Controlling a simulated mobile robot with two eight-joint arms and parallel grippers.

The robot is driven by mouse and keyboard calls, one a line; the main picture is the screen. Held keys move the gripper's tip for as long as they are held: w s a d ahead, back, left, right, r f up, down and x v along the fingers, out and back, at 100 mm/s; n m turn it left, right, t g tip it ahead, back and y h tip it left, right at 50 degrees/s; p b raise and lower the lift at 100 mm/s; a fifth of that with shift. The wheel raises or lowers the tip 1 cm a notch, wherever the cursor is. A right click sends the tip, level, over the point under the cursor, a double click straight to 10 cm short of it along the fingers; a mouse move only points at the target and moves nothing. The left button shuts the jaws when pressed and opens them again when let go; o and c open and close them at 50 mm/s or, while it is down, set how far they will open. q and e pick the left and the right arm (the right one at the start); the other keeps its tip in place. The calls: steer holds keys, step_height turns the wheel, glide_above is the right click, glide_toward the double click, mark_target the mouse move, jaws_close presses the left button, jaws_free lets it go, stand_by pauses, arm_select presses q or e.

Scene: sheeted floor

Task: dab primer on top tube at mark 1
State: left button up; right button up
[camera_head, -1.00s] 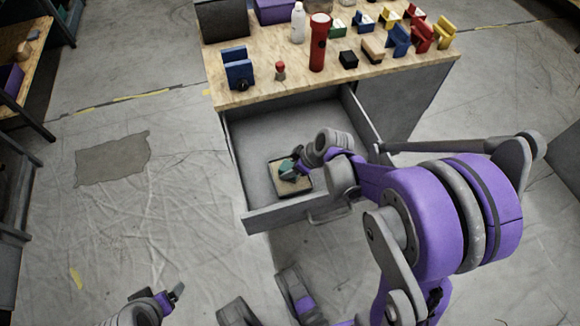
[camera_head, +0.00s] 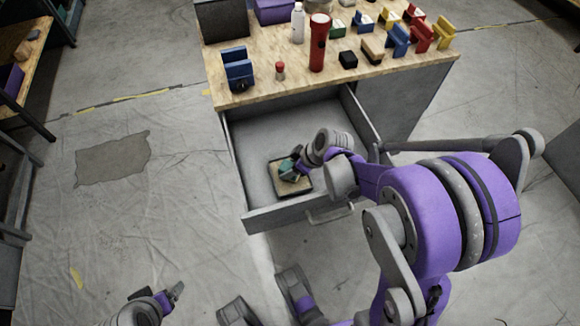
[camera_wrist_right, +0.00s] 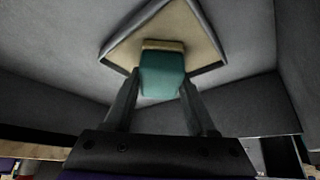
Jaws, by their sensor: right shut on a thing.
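A small teal block (camera_wrist_right: 162,74) with a tan strip along its far end is between the fingers of my right gripper (camera_wrist_right: 160,92), which is shut on it. In the head view the teal block (camera_head: 287,166) and my right gripper (camera_head: 297,163) are over a shallow dark-rimmed tray (camera_head: 304,188) with a tan inside, in the open drawer. I cannot tell whether the block touches the tray. My left gripper (camera_head: 168,293) is low at the left, above the floor, with nothing seen in it; its opening is unclear. No tube or mark is recognisable.
The grey drawer (camera_head: 254,180) is pulled out below a wooden bench top (camera_head: 262,93). On the bench are a red flashlight (camera_head: 318,43), a white bottle (camera_head: 298,22), a small red-capped item (camera_head: 280,71), a blue holder (camera_head: 238,68) and several coloured clamp-like pieces. The left floor is open.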

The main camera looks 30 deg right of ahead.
mark_target(289, 167)
steer(key=shift+r+p, duration=2.4)
steer(key=shift+r, duration=1.05)
steer(key=shift+w, duration=0.1)
